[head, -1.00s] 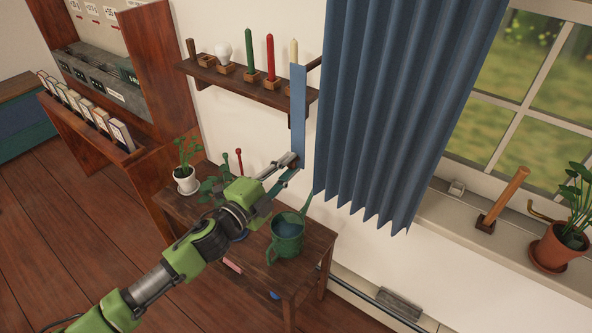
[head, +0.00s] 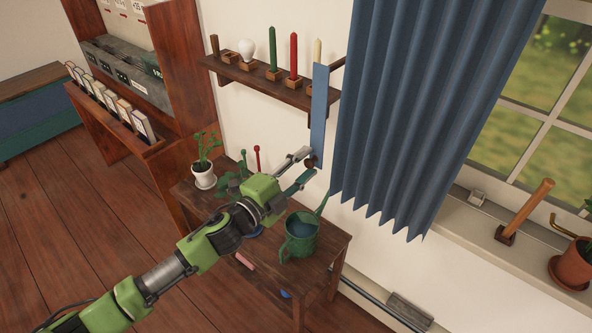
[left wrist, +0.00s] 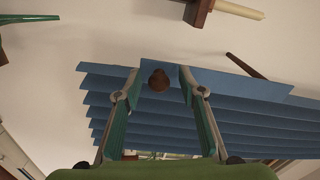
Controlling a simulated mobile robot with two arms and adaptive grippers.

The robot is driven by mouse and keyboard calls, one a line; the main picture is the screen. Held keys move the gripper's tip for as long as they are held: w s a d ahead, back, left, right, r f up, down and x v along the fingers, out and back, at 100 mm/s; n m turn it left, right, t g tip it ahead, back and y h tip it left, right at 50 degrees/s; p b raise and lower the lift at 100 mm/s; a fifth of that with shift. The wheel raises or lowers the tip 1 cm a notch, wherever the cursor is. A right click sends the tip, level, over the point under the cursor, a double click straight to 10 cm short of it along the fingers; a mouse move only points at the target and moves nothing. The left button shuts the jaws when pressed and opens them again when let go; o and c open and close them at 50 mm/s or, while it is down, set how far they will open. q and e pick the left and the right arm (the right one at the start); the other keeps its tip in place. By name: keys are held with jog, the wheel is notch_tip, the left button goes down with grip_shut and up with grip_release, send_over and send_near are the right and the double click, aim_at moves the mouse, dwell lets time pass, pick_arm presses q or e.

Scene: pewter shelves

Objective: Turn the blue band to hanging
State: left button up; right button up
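The blue band (head: 319,110) is a flat strip beside the left edge of the curtain in the head view. It runs nearly straight down from near the shelf's right end, with a brown knob (head: 309,163) at its lower end. My left gripper (head: 311,161) is at that lower end, its fingers spread on either side of the knob. In the left wrist view the knob (left wrist: 158,80) lies between the parted fingertips, with a gap on both sides, and the band (left wrist: 153,65) shows behind it, foreshortened. My right gripper is not in view.
The pleated blue curtain (head: 415,110) hangs close to the right. A wall shelf (head: 265,88) with candles is above left. A small table (head: 325,245) below carries a green watering can (head: 299,238) and a potted plant (head: 204,178).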

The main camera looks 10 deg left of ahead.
pick_arm(q)
jog(key=v, duration=1.1)
jog(key=shift+s+a, duration=0.2)
jog(key=shift+a, duration=0.1)
